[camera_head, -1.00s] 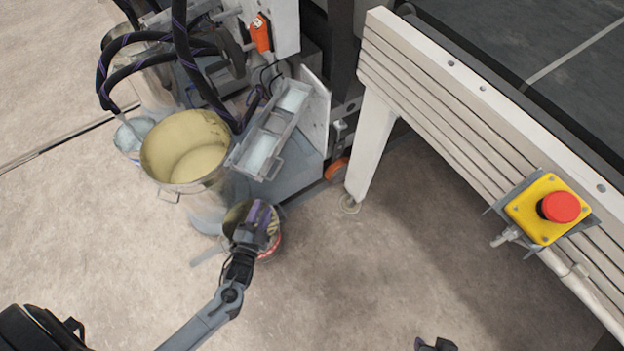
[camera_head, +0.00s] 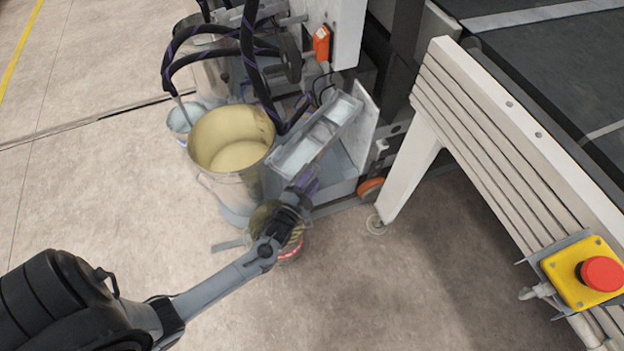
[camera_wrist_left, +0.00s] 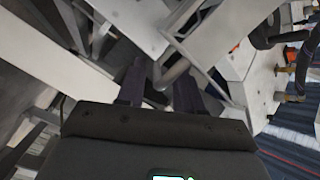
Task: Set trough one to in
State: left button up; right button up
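The trough (camera_head: 277,152) is a long grey metal tray with pale liquid, at the machine's lower side in the head view. In the left wrist view, the two dark fingers of my left gripper (camera_wrist_left: 160,88) are apart. A curved grey metal handle (camera_wrist_left: 174,74) shows between them, near the right finger. I cannot tell whether they touch it. The head view does not show the fingertips clearly. My right gripper is not in view.
A large bucket of yellowish liquid (camera_head: 203,178) stands left of the trough. A white slatted frame (camera_head: 480,120) with a red stop button (camera_head: 602,274) is at right. Open floor lies in front.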

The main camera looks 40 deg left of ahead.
pick_arm(q)
jog(key=shift+w+f+b, duration=0.1)
jog(key=shift+w+b, duration=0.2)
jog(key=shift+w, duration=0.4)
jog(key=shift+w, duration=0.1)
jog(key=shift+a, duration=0.1)
jog(key=shift+c, duration=0.5)
grip_shut()
